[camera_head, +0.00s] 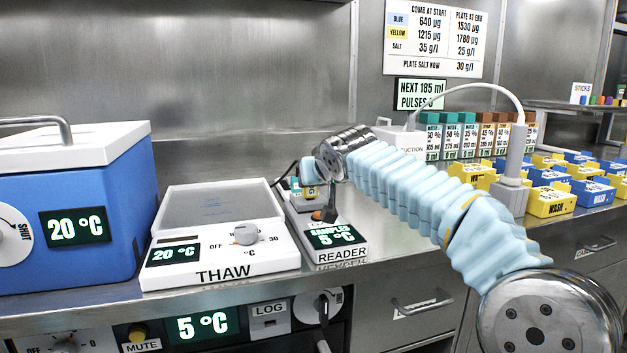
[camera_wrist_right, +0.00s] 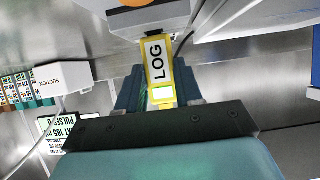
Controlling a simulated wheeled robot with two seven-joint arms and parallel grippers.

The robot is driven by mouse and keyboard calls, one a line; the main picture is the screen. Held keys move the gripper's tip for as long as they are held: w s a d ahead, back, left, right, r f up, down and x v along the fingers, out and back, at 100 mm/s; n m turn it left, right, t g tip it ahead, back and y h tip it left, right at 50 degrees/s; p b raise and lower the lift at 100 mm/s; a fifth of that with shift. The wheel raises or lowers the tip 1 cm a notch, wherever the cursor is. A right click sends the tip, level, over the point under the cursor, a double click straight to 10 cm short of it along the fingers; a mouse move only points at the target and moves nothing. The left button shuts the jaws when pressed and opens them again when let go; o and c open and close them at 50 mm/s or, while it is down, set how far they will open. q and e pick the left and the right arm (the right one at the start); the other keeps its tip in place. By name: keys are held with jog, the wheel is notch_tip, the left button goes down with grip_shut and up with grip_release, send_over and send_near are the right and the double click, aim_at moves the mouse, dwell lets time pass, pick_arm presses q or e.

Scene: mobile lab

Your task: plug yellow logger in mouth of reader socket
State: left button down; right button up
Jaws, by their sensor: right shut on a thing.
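The yellow logger (camera_wrist_right: 157,58), with a white LOG label and a small lit window, is between the fingers of my right gripper (camera_wrist_right: 160,92) in the wrist view. The logger's far end meets or overlaps a grey block (camera_wrist_right: 150,18), apparently the reader socket; I cannot tell whether it is inside the mouth. In the head view my right gripper (camera_head: 312,188) is over the back of the white reader (camera_head: 342,254), with a bit of yellow showing there. The arm and gripper largely hide the socket. My left gripper is out of view.
The white THAW box (camera_head: 220,272) with a clear lid stands left of the reader, and a blue cooler (camera_head: 70,215) further left. A white suction unit (camera_head: 397,138), bottle boxes (camera_head: 485,140) and blue and yellow wash boxes (camera_head: 550,198) lie right. A steel wall is behind.

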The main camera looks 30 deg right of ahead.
jog(key=o, duration=1.1)
jog(key=shift+f, duration=0.15)
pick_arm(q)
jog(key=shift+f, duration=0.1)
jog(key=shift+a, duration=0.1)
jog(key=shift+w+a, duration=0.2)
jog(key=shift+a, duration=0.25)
pick_arm(e)
jog(key=v, duration=1.3)
jog(key=shift+s+a, duration=0.15)
jog(key=shift+s, duration=0.25)
